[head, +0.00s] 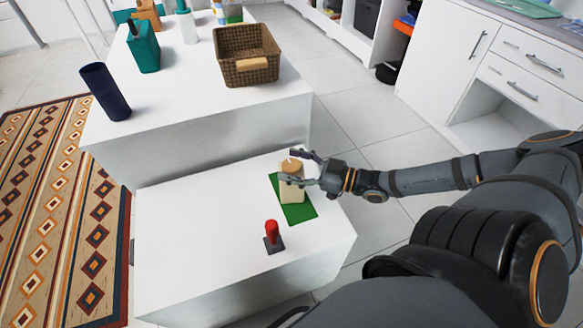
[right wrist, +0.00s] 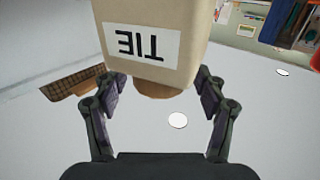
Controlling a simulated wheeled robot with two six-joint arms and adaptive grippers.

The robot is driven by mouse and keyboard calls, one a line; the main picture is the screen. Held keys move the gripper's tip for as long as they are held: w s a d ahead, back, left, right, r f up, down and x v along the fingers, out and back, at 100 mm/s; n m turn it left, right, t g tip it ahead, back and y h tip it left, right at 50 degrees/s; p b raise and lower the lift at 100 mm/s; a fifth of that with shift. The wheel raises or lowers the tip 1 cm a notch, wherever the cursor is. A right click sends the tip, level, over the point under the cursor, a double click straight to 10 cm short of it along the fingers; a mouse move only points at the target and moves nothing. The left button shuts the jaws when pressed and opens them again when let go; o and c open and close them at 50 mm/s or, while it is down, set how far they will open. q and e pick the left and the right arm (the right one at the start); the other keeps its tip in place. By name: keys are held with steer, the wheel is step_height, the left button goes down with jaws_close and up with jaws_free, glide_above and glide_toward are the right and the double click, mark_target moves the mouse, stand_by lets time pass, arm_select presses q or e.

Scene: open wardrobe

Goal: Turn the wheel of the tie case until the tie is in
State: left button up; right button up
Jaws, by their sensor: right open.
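The tie case (head: 291,194) is an upright beige box with a brown round wheel (head: 291,168) on top. It stands on a green mat (head: 300,213). In the right wrist view the case (right wrist: 185,20) shows a white label reading TIE upside down, and its wheel (right wrist: 158,88) lies between the two fingers. My right gripper (head: 290,165) is open, one finger on each side of the wheel. The fingers (right wrist: 160,84) look apart from the wheel in the right wrist view. I cannot make out the tie. My left gripper is out of view.
A red-handled stamp-like object (head: 271,236) stands in front of the mat on the white low block (head: 190,240). Behind, a higher white block holds a wicker basket (head: 247,42), a dark blue cylinder (head: 105,91) and a teal box (head: 143,46). The low block's left part is clear.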

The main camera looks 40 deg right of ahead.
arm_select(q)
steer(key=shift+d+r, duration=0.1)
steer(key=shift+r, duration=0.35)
arm_select(e)
steer(key=shift+w+a, duration=0.1)
steer(key=shift+w, duration=0.05)
steer(key=c, duration=1.2)
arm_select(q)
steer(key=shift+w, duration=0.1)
